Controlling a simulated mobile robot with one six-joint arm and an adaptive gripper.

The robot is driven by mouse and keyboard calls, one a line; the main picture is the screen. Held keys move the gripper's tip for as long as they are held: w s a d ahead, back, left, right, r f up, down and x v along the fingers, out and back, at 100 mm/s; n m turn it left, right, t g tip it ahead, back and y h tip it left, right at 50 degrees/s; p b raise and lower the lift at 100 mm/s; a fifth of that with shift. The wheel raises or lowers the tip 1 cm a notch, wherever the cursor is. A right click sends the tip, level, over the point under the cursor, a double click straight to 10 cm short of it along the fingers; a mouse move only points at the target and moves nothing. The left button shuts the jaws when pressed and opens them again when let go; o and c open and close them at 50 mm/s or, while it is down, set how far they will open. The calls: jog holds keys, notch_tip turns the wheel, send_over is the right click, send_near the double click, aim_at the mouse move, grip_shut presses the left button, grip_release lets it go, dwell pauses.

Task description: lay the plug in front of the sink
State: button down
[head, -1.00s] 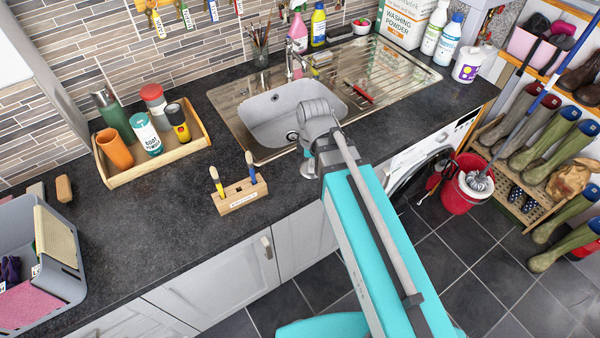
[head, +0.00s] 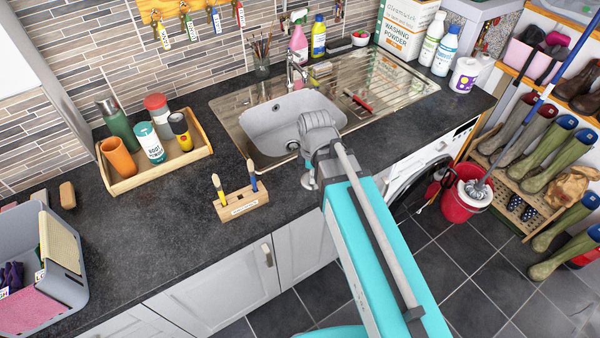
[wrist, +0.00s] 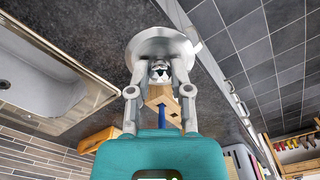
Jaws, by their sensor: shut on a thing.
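The plug (wrist: 160,41) is a round silvery metal disc, held between the fingertips of my gripper (wrist: 160,68) in the wrist view. My gripper (head: 311,165) is shut on it. In the head view the plug (head: 308,182) shows just below my gripper, over the dark counter by the sink's front edge. I cannot tell whether it touches the counter. The steel sink (head: 262,157) with its basin and drainboard lies behind my gripper; its edge (wrist: 80,112) is at the left in the wrist view. My arm hides part of the counter.
A wooden block (head: 240,205) with two brushes stands left of my gripper. A wooden tray (head: 128,182) of bottles and cups is farther left, a grey basket (head: 70,285) at the lower left. The counter between them is clear. The counter's front edge is close to my gripper.

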aim_at(298, 176)
jog(key=w+a+f+b, duration=0.1)
jog(key=w+f+b, duration=0.1)
jog(key=w, duration=0.1)
jog(key=w+a+f+b, duration=0.1)
jog(key=w+f+b, duration=0.1)
jog(key=w+f, duration=0.1)
jog(key=w+a+f+b, duration=0.2)
jog(key=w, duration=0.1)
jog(key=shift+w+f+b, duration=0.15)
jog(key=shift+w+b, duration=0.2)
jog(key=shift+b, duration=0.05)
jog(key=shift+w+a+f+b, duration=0.15)
jog(key=shift+w+f+b, duration=0.3)
jog(key=shift+f+b, duration=0.1)
jog(key=shift+w+a+f+b, duration=0.2)
jog(key=shift+w+f+b, duration=0.3)
jog(key=shift+f+b, duration=0.2)
jog(key=shift+s+f+b, duration=0.1)
jog(key=shift+f+b, duration=1.15)
jog(key=shift+b, duration=0.05)
jog(key=shift+f, duration=0.15)
jog(key=c, duration=0.5)
grip_release()
jog(key=shift+c, duration=0.2)
jog(key=shift+r, duration=0.2)
